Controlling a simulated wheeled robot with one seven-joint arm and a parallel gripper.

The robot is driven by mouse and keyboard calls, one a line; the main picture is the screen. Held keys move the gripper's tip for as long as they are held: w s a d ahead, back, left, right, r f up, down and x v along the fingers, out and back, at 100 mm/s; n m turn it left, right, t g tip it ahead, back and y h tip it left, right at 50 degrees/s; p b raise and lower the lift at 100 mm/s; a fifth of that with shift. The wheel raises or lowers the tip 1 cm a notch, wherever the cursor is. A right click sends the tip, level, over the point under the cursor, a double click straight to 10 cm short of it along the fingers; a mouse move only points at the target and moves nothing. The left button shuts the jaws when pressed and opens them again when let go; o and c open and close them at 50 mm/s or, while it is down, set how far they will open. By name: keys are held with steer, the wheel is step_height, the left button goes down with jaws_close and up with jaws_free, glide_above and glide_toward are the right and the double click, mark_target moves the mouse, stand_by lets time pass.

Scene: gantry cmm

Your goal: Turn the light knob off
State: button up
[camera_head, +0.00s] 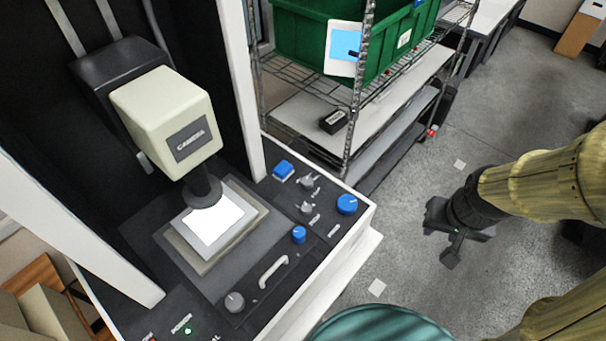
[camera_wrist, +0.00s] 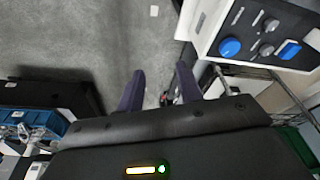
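The machine's dark control panel (camera_head: 262,306) has several knobs. A large blue round knob (camera_head: 347,204) is at its right corner, with two small grey knobs (camera_head: 308,181) (camera_head: 305,208) beside it. A smaller blue knob (camera_head: 299,234) and a grey round knob (camera_head: 234,302) sit nearer the front edge. The labels are too small to tell which is the light knob. My gripper (camera_head: 452,240) is open and empty, over the floor right of the machine. In the wrist view the fingers (camera_wrist: 160,85) are apart; the large blue knob (camera_wrist: 230,47) shows at upper right, away from them.
A camera head (camera_head: 170,115) hangs over a white plate on the machine. A white handle (camera_head: 273,270) stands up from the panel. A wire shelf (camera_head: 335,105) with a green crate (camera_head: 300,40) is behind the panel.

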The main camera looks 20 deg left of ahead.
steer(key=shift+o, duration=0.2)
steer(key=shift+s+d, duration=0.1)
steer(key=o, duration=0.4)
steer(key=n+g+p, duration=0.2)
steer(key=n+g, duration=0.1)
steer(key=n, duration=0.8)
glide_above(307, 180)
step_height(307, 180, down, 4)
steer(key=shift+f, duration=0.1)
step_height(307, 180, down, 18)
steer(key=p, duration=0.5)
steer(key=shift+r+p, duration=0.25)
steer(key=shift+p, duration=0.1)
